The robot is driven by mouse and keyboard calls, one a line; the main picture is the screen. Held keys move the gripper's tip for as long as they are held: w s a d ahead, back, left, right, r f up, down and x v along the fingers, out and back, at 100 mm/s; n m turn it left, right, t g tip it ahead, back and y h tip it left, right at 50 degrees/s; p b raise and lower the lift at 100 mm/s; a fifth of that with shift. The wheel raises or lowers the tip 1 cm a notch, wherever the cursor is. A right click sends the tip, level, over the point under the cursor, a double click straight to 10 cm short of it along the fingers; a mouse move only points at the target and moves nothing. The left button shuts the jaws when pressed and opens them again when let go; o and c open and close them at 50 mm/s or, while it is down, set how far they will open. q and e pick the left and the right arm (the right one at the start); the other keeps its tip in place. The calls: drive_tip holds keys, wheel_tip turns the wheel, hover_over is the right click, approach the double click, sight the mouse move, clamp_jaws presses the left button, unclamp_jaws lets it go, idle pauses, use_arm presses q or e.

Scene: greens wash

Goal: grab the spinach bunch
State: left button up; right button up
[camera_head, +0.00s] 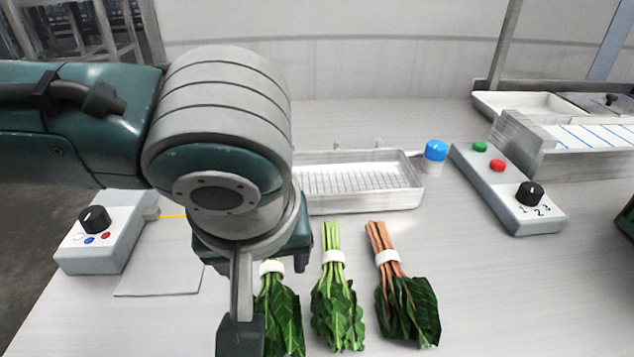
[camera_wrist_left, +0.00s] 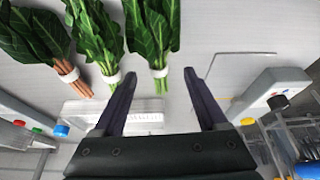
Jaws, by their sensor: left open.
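Three leafy bunches with white bands lie in a row on the table, leaves toward me. The left bunch (camera_head: 281,318) has green stems and broad dark leaves and is partly hidden by my left arm. The middle bunch (camera_head: 337,315) has pale green stems, and the right bunch (camera_head: 408,310) has reddish stems. I cannot tell for sure which green-stemmed one is the spinach. My left gripper (camera_head: 259,264) is open and empty above the left bunch. In the left wrist view that bunch's band (camera_wrist_left: 159,71) shows between the fingertips (camera_wrist_left: 160,75). My right gripper is not in view.
A metal tray with a mesh floor (camera_head: 415,192) stands behind the bunches, with a blue-capped jar (camera_head: 435,152) beside it. Control boxes stand at left (camera_head: 98,248) and right (camera_head: 510,190). A thin flat plate (camera_head: 160,280) lies left of the gripper. The front right table is clear.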

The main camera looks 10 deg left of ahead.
sight(271, 272)
use_arm(q)
drive_tip(key=b+x, duration=0.1)
drive_tip(key=x, duration=0.3)
drive_tip(key=shift+w+d+f, duration=0.1)
drive_tip(key=shift+w+f, duration=0.05)
drive_tip(key=shift+w, duration=0.05)
drive_tip(key=shift+c, duration=0.2)
clamp_jaws()
